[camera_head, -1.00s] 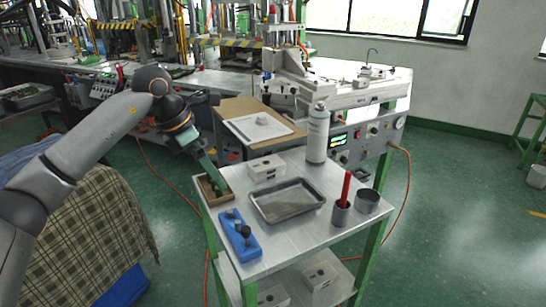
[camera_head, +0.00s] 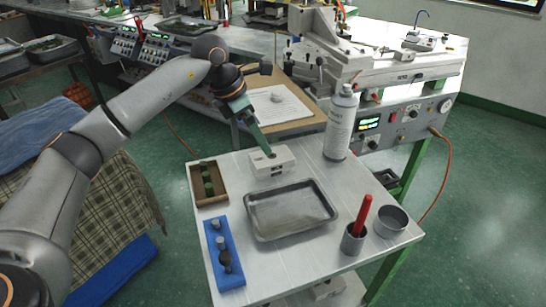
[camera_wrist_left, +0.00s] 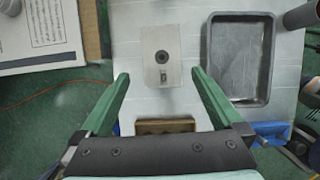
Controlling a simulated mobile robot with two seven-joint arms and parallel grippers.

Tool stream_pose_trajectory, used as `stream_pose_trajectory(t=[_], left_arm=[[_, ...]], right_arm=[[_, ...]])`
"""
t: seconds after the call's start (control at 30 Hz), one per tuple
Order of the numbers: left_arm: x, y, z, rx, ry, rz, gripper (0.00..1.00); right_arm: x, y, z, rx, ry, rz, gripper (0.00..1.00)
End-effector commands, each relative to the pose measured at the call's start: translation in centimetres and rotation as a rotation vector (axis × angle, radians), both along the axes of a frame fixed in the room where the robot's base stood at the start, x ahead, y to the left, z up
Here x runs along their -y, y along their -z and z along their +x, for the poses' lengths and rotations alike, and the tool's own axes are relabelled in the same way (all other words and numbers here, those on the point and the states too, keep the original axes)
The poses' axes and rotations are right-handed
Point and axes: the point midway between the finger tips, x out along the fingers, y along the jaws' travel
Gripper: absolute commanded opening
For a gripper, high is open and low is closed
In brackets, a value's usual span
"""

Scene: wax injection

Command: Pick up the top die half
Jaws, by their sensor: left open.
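The die (camera_head: 271,164) is a pale rectangular block lying on the metal cart top, between the wooden box and the spray can. In the left wrist view the die (camera_wrist_left: 161,48) shows from above with a dark round hole and a small mark. I cannot tell the seam between its halves. My left gripper (camera_head: 268,152) points down at the die, its green fingers overlapping it in the head view. In the left wrist view the gripper (camera_wrist_left: 160,75) is open and empty, one finger to each side of the die's near end. My right gripper is not in view.
A metal tray (camera_head: 333,216) lies close to the right of the die. A wooden box (camera_head: 195,199), a blue holder (camera_head: 213,268), a spray can (camera_head: 341,125), a cup with a red stick (camera_head: 352,243) and another cup (camera_head: 390,220) share the cart. A board with paper (camera_head: 290,105) lies behind.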

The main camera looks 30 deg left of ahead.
Motion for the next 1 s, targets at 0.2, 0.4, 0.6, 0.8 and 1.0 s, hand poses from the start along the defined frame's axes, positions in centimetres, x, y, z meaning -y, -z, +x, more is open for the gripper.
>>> stream_pose_trajectory(t=[0.2,0.4,0.6,0.8,1.0], left_arm=[[0.6,2.1,0.7,0.0,0.0,0.0,1.0],[1.4,4.3,1.0,-0.004,0.001,0.001,1.0],[2.1,6.6,1.8,-0.001,0.0,0.001,1.0],[2.2,7.0,1.9,0.002,0.001,0.0,1.0],[2.2,7.0,1.9,0.002,0.001,0.0,0.88]], right_arm=[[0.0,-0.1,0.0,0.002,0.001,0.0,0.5],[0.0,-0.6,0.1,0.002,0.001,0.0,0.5],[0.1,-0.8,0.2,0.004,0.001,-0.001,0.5],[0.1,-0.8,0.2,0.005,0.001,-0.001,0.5],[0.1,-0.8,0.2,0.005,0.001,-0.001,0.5]])
